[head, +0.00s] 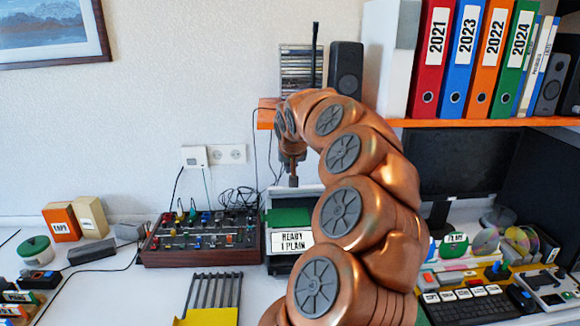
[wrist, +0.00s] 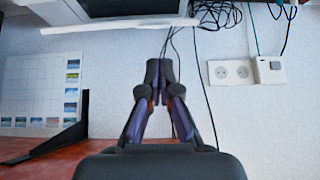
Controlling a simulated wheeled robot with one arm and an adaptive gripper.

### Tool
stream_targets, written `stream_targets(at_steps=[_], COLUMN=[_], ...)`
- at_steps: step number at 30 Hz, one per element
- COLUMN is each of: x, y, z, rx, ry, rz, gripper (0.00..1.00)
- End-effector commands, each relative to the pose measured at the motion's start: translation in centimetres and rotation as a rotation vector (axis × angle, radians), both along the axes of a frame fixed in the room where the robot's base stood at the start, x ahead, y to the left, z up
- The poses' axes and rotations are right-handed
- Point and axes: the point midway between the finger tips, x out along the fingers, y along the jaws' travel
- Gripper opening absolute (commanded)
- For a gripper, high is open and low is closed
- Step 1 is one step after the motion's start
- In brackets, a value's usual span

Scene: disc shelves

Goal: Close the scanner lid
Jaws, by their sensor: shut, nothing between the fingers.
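A grey device with a green part and a label reading "READY 1 PLAIN" (head: 291,241) stands on the desk below my gripper in the head view. It looks like the scanner, but I cannot be sure. My arm covers its right side, and its lid cannot be made out clearly. My gripper (head: 292,178) points down above the device's back, apart from the label. In the wrist view my gripper (wrist: 157,88) has its fingertips together with nothing between them. A pale device with a dark panel (wrist: 125,6) and a white bar (wrist: 120,26) show at the top.
A mixer (head: 203,238) sits left of the device. The orange shelf (head: 440,122) with binders is at upper right. Wall sockets (head: 228,153) and cables are behind. A yellow-based rack (head: 210,300) stands in front; white desk is clear around it.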

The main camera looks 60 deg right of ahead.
Motion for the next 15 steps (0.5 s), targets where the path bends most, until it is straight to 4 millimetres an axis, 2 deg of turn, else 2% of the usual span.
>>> stream_targets(at_steps=[5, 15], x=[0.0, 1.8], y=[-0.9, -3.1], z=[-0.4, -3.9], rx=[-0.002, -0.001], ry=[0.000, 0.001], rz=[-0.011, -0.010], gripper=[0.00, 0.00])
